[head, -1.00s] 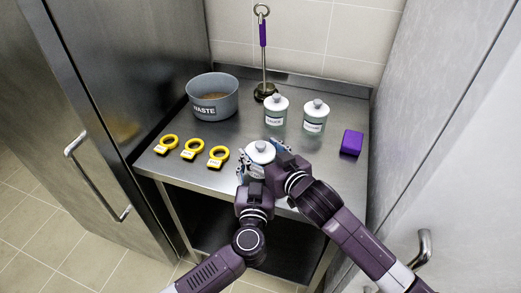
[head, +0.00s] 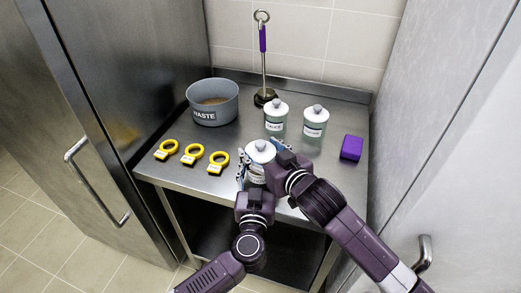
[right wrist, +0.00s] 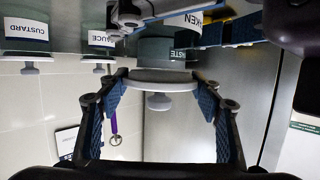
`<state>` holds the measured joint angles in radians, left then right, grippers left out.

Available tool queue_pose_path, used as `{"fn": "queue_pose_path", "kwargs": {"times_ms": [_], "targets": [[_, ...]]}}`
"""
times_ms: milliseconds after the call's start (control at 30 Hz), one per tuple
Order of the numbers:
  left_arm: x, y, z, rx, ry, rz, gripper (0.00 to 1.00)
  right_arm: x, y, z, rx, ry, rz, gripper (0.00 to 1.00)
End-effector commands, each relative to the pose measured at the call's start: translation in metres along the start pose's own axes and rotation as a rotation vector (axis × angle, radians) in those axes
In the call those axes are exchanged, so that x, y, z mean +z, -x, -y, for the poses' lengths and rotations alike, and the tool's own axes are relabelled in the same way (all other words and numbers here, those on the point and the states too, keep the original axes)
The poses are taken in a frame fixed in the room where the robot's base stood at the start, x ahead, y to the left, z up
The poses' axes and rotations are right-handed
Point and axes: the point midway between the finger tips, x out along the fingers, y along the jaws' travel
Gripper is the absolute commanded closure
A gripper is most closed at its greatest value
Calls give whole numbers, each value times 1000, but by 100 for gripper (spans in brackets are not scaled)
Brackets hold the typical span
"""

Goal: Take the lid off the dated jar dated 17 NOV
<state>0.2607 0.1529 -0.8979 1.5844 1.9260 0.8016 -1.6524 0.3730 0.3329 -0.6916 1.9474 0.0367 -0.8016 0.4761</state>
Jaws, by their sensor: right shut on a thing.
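The front jar (head: 257,175) has a white knobbed lid (head: 260,151) and stands near the table's front edge. Its label, partly hidden in the right wrist view, ends in "KEN"; I cannot read a date. My right gripper (right wrist: 160,98) is shut on the lid (right wrist: 160,77), one finger pad at each side of the rim, and the knob shows between them. My left gripper (head: 243,170) is at the left side of this jar, low on its body; its jaws are too hidden to judge. Two lidded jars stand behind, the custard jar (right wrist: 26,36) and the sauce jar (right wrist: 101,38).
A grey waste tub (head: 213,103) stands at the back left, with a purple-handled tool (head: 263,60) beside it. Three yellow tagged rings (head: 192,153) lie at the left front. A purple block (head: 351,148) sits at right. Steel cabinets flank the table (head: 160,190).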

Motion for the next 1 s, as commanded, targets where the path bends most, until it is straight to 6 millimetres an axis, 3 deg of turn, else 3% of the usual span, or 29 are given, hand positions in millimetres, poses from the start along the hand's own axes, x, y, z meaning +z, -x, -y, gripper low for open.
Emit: {"fn": "queue_pose_path", "kwargs": {"times_ms": [300, 600, 633, 800, 1000], "targets": [[0, 0, 0, -1, 0, -1, 87, -34, 10, 0, 0, 0, -4, 69], [0, 0, 0, -1, -1, -1, 87, -38, 12, 0, 0, 0, 0, 69], [0, 0, 0, -1, -1, -1, 41, -38, 12, 0, 0, 0, 0, 69], [0, 0, 0, -1, 0, -1, 23, -38, 12, 0, 0, 0, -1, 69], [0, 0, 0, 0, 0, 0, 23, -38, 12, 0, 0, 0, 0, 69]]}}
